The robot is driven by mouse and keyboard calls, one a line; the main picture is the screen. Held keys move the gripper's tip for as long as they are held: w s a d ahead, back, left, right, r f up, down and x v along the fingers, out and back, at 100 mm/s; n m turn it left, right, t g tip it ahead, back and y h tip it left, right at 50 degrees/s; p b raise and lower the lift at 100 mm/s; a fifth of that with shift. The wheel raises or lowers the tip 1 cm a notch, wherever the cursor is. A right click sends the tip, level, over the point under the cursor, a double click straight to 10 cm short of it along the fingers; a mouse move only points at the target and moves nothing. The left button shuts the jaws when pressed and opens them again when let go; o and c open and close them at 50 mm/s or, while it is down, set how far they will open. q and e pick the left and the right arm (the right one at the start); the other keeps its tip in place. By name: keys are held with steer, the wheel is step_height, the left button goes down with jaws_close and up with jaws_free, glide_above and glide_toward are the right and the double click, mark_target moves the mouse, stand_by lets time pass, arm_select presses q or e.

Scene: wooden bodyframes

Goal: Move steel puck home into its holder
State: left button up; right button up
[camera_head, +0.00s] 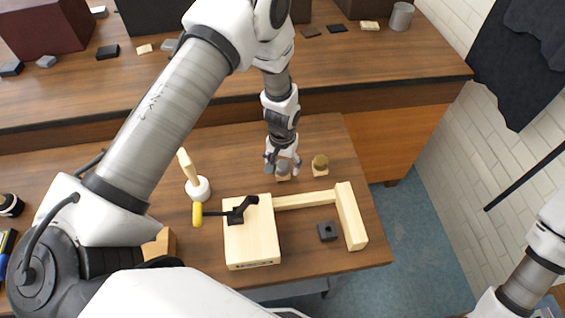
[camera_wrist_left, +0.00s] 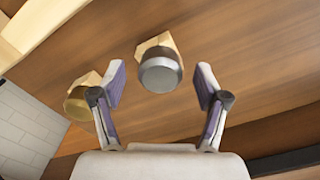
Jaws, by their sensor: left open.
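The steel puck (camera_wrist_left: 160,72) is a grey cylinder at a small pale wooden block (camera_wrist_left: 155,45), its likely holder. The puck also shows in the head view (camera_head: 283,167), partly covered by my fingers. Whether it is seated in the block I cannot tell. My left gripper (camera_head: 283,163) is open above the far part of the front table. In the wrist view its two fingers (camera_wrist_left: 160,82) stand apart, with the puck between and just beyond the tips. My right gripper is out of view.
A brass puck (camera_head: 320,161) on a similar block stands close to the right. A higher bench (camera_head: 400,70) runs behind.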

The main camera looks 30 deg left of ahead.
mark_target(282, 164)
arm_select(q)
step_height(282, 164, up, 12)
stand_by(0.3)
stand_by(0.8)
